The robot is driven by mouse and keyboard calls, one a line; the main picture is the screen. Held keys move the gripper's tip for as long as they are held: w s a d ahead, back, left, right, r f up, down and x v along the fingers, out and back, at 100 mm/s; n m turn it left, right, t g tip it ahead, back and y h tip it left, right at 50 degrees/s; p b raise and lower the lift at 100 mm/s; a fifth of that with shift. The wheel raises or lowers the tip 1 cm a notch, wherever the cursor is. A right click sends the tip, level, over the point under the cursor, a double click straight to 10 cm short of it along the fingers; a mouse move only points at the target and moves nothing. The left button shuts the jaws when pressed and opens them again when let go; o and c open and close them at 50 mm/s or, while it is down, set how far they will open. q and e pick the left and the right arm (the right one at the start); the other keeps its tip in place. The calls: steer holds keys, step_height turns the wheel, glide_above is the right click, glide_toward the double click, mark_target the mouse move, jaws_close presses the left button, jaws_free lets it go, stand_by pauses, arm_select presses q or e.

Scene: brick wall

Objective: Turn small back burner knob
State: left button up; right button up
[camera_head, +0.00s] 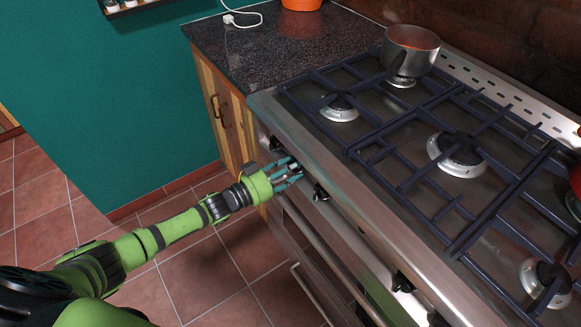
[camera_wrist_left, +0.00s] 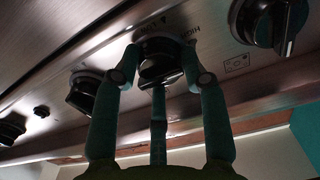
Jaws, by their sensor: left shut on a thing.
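The stove's front panel carries a row of black knobs. My left gripper (camera_head: 289,173) reaches the panel near its left end, its teal fingers around the second knob from that end. In the left wrist view this dark knob (camera_wrist_left: 160,66) sits between the fingertips of my left gripper (camera_wrist_left: 163,80), which are shut on it. Printed marks around it include upside-down "HIGH". The small back burner (camera_head: 401,81) is partly hidden under a steel pot (camera_head: 411,47). My right gripper is not in view.
Neighbouring knobs flank the held one: one (camera_head: 276,144) toward the counter and one (camera_head: 320,192) on the other side. Oven handles (camera_head: 330,262) run below the panel. A dark counter (camera_head: 270,45) adjoins the stove. Tiled floor in front is clear.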

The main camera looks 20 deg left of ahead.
arm_select(q)
steer(key=shift+w+r, duration=0.2)
steer(key=shift+r, duration=0.3)
steer(key=o, duration=1.1)
steer(key=shift+o, duration=0.2)
steer(key=shift+d+f, duration=0.1)
steer(key=shift+f, duration=0.05)
steer(key=shift+s, duration=0.1)
steer(key=v, duration=1.2)
steer(key=shift+f, duration=0.1)
